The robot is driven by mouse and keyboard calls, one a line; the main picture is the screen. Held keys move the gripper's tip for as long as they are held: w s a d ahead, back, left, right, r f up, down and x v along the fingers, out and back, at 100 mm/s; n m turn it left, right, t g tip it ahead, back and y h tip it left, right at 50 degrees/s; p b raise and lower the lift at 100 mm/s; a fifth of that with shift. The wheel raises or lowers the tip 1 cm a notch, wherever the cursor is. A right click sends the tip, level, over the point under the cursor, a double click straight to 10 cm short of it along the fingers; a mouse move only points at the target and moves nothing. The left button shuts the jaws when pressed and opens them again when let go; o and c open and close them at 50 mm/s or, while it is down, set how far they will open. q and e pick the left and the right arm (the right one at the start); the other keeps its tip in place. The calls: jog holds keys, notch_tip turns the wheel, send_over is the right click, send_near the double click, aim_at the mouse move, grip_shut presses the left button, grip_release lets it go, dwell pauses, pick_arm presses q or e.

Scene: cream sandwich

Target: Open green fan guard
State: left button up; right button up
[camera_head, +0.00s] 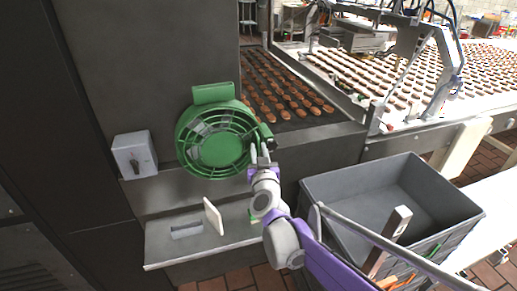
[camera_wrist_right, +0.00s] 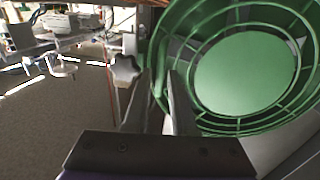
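The green fan guard (camera_head: 213,146) is a round ringed cage with a solid centre disc, mounted on the front of the grey machine. It looks shut against its housing in the head view. In the right wrist view the guard (camera_wrist_right: 246,72) fills the upper right. My right gripper (camera_head: 260,150) is at the guard's right edge, fingers pointing up. In the right wrist view the fingers of my right gripper (camera_wrist_right: 161,75) stand apart, with the green rim showing between or just behind them; I cannot tell whether they touch it. My left gripper is not in view.
A grey star-shaped knob (camera_wrist_right: 125,71) is left of the fingers. A grey switch box (camera_head: 134,155) is left of the guard. A grey crate (camera_head: 335,190) stands right of my arm.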

jog(key=shift+w, duration=0.15)
grip_shut()
dwell(1.4)
